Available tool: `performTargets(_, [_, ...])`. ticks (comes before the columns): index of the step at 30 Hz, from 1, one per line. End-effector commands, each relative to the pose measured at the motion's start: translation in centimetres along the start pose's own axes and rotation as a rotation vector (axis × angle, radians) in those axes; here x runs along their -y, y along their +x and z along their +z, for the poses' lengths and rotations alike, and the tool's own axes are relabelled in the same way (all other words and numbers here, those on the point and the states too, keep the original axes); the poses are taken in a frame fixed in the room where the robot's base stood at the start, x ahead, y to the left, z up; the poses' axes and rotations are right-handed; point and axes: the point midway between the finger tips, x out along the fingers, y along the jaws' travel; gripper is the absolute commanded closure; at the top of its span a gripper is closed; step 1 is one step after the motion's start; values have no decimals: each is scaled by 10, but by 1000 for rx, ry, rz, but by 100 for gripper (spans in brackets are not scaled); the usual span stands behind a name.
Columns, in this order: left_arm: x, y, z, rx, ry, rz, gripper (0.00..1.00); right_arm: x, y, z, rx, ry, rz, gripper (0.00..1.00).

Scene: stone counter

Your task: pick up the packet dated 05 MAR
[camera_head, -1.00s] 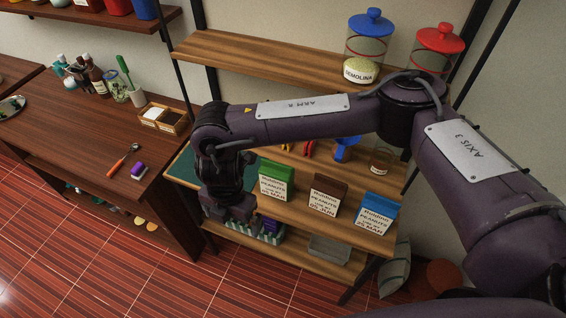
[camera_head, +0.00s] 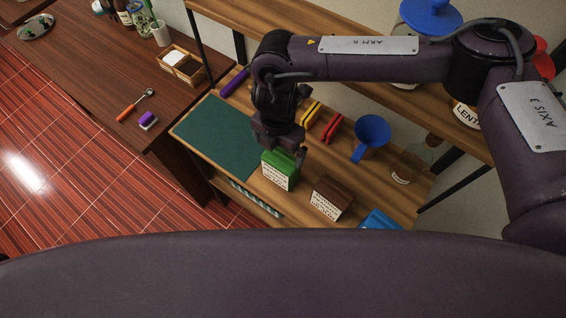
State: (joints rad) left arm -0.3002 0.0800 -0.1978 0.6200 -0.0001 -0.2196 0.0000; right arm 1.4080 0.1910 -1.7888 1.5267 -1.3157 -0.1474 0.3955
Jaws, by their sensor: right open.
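Three peanut packets stand in a row on the wooden shelf: a green one (camera_head: 278,172), a brown one (camera_head: 328,198) and a blue one (camera_head: 380,221), partly hidden by my own body at the bottom. Their white labels are too small to read the dates surely now. My right gripper (camera_head: 288,155) points down, open, at the top of the green packet. One dark finger shows by the packet's right side; the other is hard to make out. I cannot tell whether it touches the packet. My left gripper is out of view.
A green mat (camera_head: 215,135) lies left of the packets. Behind them are yellow (camera_head: 310,112) and red (camera_head: 332,128) items, a blue funnel (camera_head: 371,134) and a glass jar (camera_head: 408,166). A dark wooden counter (camera_head: 90,75) stands at left.

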Motion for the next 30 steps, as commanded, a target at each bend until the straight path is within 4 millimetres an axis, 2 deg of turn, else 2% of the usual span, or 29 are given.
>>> performTargets(3, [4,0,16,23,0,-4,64,2,16,2,1,3,-2,0])
performTargets(6, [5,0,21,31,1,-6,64,3,32,3,2,2,-1,0])
performTargets(8, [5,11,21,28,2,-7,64,2,45,3,2,1,0,0])
performTargets(11, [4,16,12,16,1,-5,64,2,52,3,1,1,1,0])
performTargets(16, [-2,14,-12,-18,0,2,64,2,51,2,0,1,2,0])
performTargets(19, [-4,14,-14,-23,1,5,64,2,51,2,0,1,1,1])
performTargets(30, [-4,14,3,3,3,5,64,2,51,3,1,2,1,50])
